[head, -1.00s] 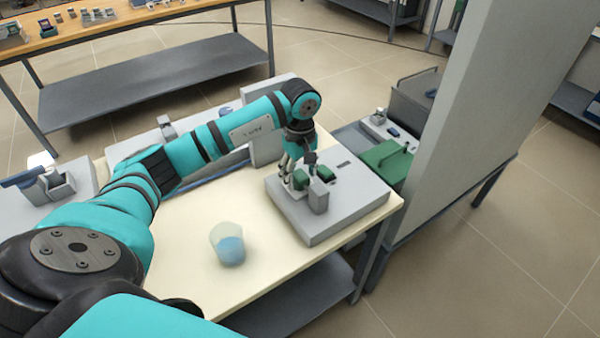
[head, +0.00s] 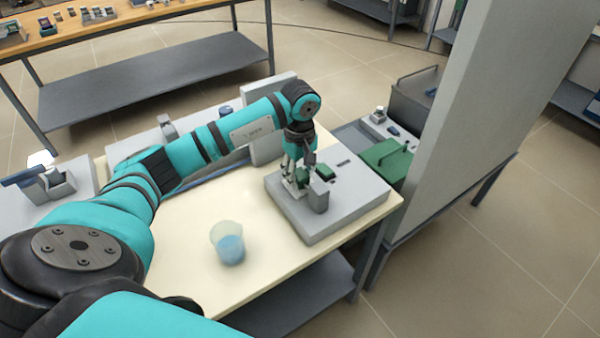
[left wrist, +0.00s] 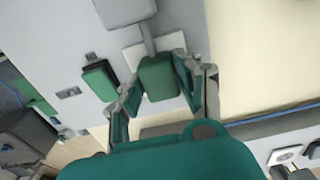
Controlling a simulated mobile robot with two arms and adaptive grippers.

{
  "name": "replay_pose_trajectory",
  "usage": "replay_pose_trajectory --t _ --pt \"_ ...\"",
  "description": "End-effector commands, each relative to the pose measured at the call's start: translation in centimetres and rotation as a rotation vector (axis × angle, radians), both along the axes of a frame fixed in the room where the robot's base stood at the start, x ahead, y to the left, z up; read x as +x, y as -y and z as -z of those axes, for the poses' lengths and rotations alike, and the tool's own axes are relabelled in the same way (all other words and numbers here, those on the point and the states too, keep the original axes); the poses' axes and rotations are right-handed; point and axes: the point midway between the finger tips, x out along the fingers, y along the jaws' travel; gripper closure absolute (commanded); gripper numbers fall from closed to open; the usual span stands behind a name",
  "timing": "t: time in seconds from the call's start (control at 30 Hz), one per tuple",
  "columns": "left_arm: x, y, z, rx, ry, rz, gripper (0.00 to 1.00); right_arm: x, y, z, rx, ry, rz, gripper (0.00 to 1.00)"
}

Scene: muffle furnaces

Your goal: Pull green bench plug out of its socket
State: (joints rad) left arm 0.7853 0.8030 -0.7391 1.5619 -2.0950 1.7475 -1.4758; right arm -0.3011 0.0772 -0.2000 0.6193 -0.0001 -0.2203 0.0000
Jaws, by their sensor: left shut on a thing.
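The green bench plug (left wrist: 158,78) sits between the two fingers of my left gripper (left wrist: 156,88) in the left wrist view. A grey stem runs from it to a grey block (left wrist: 125,10), and a pale plate (left wrist: 172,46) shows behind it. In the head view my left gripper (head: 296,178) points down over the grey bench unit (head: 340,215), shut on the plug (head: 303,174), which is partly hidden by the fingers. I cannot tell whether the plug is still seated. My right gripper is not in view.
A second green block (left wrist: 100,80) is beside the plug on the unit. A grey upright block (head: 318,196) stands close to the gripper. A beaker with blue liquid (head: 230,245) is on the table. A tall grey panel (head: 485,110) rises at the right, beside a green box (head: 388,158).

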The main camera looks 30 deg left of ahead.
Motion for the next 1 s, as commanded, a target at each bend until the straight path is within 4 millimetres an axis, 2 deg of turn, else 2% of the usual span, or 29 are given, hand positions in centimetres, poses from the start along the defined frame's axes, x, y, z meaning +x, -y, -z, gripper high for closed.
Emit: replay_pose_trajectory --t 0.13,0.33,0.63,0.67,0.8,1.0 --pt "0.1 0.0 -0.8 0.000 0.003 -0.001 1.00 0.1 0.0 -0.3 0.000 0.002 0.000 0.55" --pt "0.1 -0.1 -3.9 0.001 0.005 -0.001 1.00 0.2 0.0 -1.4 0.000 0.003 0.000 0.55" --pt "0.2 -0.1 -4.2 -0.001 0.006 -0.002 1.00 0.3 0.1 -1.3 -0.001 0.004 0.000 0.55" --pt "0.2 -0.1 -4.2 -0.001 0.007 -0.002 0.62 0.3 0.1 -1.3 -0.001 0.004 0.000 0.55" --pt "0.1 -0.1 -4.1 -0.001 0.004 -0.001 0.44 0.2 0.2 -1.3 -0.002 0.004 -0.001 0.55" --pt "0.1 0.0 -4.0 -0.001 0.002 -0.001 0.42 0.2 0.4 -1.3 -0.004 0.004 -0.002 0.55"
